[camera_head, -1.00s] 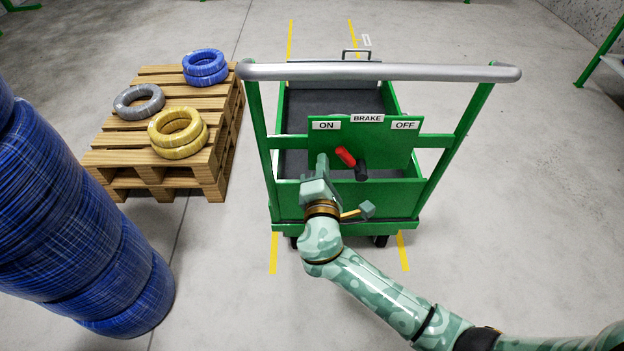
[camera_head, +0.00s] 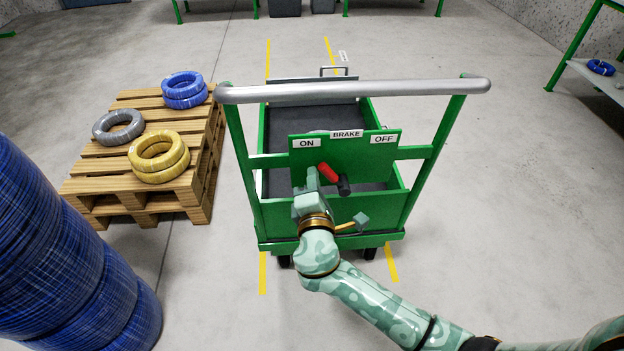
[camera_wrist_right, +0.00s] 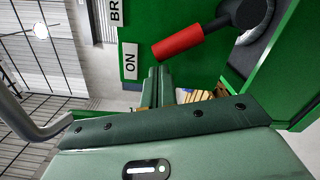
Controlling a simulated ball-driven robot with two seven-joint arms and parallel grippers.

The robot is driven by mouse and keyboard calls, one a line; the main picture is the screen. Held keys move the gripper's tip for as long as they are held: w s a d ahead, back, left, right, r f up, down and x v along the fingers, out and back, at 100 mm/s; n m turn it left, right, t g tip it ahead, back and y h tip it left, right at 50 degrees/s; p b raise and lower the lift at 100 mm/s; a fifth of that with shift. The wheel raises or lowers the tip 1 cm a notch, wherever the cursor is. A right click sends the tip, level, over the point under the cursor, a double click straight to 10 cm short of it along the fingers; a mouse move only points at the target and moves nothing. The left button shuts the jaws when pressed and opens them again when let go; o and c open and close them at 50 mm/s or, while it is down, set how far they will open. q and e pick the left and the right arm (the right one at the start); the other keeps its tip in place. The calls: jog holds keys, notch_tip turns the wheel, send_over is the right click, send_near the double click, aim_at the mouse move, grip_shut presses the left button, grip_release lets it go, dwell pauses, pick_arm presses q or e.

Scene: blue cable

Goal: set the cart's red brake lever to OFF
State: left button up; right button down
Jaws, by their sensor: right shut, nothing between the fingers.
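The brake lever has a red grip (camera_head: 327,173) and a black hub (camera_head: 344,187) on the cart's green panel (camera_head: 360,158). It tilts up and left, toward the ON label (camera_head: 306,143) and away from the OFF label (camera_head: 383,139). My right gripper (camera_head: 312,176) is shut and empty, just left of the red grip's end. In the right wrist view, the shut fingers (camera_wrist_right: 160,84) are close to the end of the red grip (camera_wrist_right: 178,43); I cannot tell whether they touch it. My left gripper is not in view.
The cart's grey handlebar (camera_head: 350,91) spans above the panel. A wooden pallet (camera_head: 80,188) with blue, grey and yellow coils stands to the left. A tall blue cable stack (camera_head: 60,260) stands at the near left. The floor right of the cart is clear.

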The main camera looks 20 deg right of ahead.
jog(key=shift+d+r, duration=0.15)
jog(key=shift+s+d+r+m, duration=0.25)
jog(key=shift+d+r+m, duration=0.3)
jog(key=shift+m, duration=0.45)
jog(key=s+d+m, duration=0.3)
jog(key=d+m, duration=0.7)
jog(key=m, duration=0.1)
jog(key=shift+r+m+y+p, duration=0.3)
jog(key=shift+r+p, duration=0.05)
jog(key=shift+r, duration=0.1)
jog(key=shift+d, duration=0.1)
